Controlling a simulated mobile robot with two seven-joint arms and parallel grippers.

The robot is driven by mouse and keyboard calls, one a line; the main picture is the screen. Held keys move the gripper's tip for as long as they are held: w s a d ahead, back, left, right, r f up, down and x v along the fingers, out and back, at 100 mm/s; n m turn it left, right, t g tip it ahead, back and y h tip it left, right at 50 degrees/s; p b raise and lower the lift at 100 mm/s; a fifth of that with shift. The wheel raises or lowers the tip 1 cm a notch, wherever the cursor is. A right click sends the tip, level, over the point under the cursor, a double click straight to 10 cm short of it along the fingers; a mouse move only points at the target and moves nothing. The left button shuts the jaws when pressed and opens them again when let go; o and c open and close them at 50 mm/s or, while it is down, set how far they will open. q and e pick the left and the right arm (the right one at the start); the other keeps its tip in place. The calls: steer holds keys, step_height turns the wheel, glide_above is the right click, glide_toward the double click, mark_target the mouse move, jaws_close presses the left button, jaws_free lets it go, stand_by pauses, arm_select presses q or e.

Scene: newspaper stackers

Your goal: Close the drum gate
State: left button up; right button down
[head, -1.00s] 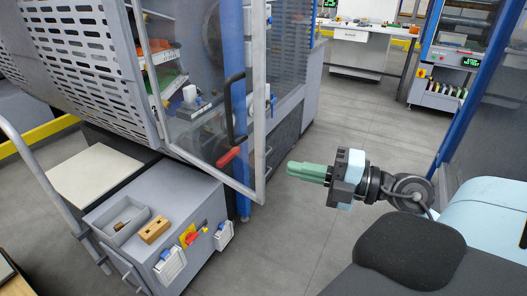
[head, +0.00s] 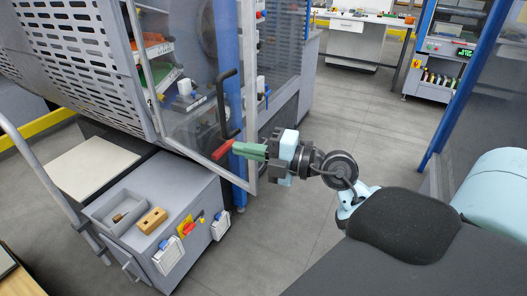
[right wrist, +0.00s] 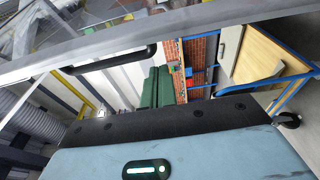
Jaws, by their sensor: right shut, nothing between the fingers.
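The drum gate (head: 255,120), a clear panel in a light grey frame, stands swung out from the blue-posted machine in the head view. My right gripper (head: 238,148) has green fingers, which are shut and empty. Its tips lie beside the red grip in the picture; I cannot tell whether they touch. In the right wrist view, the green fingers (right wrist: 155,88) are together, with a black handle (right wrist: 108,60) and a pale frame bar close by. My left gripper is not in view.
A grey cabinet (head: 150,240) with a tray, wooden block and switches stands below the gate. A perforated drum guard (head: 70,50) is at upper left. A blue-framed machine (head: 450,60) stands at back right. The floor between is clear.

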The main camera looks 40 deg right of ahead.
steer(key=shift+w+d+f, duration=0.1)
steer(key=shift+w+d, duration=0.05)
steer(key=shift+d, duration=0.7)
steer(key=shift+w+d, duration=0.15)
steer(key=shift+d, duration=0.7)
steer(key=shift+d, duration=0.15)
